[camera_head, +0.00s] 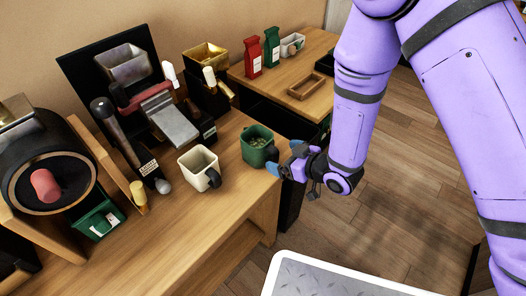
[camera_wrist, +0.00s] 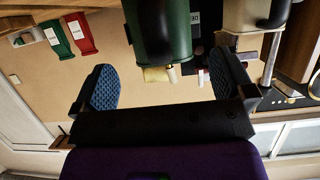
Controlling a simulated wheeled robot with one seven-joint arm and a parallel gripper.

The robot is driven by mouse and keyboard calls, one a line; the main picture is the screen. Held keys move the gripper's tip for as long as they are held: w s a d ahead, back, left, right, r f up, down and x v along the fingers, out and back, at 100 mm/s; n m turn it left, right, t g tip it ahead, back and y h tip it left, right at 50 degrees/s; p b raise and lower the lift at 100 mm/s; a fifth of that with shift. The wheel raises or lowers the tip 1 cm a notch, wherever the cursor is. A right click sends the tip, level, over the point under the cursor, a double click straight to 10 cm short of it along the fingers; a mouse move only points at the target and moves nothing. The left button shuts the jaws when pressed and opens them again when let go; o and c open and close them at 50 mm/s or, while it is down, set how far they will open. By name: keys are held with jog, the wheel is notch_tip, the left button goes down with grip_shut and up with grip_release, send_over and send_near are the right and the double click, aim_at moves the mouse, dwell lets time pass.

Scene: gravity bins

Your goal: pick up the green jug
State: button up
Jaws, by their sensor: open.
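The green jug (camera_head: 255,143) stands upright near the right end of the wooden counter, with small pieces inside it. Its dark handle faces my gripper (camera_head: 284,166), which is just to its right at the counter's edge. In the wrist view, which looks upside down, the green jug (camera_wrist: 178,30) is at the top centre, partly cut off by the frame. My gripper (camera_wrist: 163,84) is open there, with its two blue textured pads wide apart and nothing held. The handle lies in line with the gap; I cannot tell whether it is between the pads.
A cream jug (camera_head: 198,166) stands left of the green jug. Behind are a machine with a grey chute (camera_head: 168,120) and a brass-coloured hopper (camera_head: 206,57). A farther table holds a red bag (camera_head: 253,57), a green bag (camera_head: 271,47) and a wooden tray (camera_head: 310,87).

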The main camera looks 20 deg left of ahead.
aim_at(262, 150)
jog(key=shift+x, duration=2.75)
jog(key=c, duration=1)
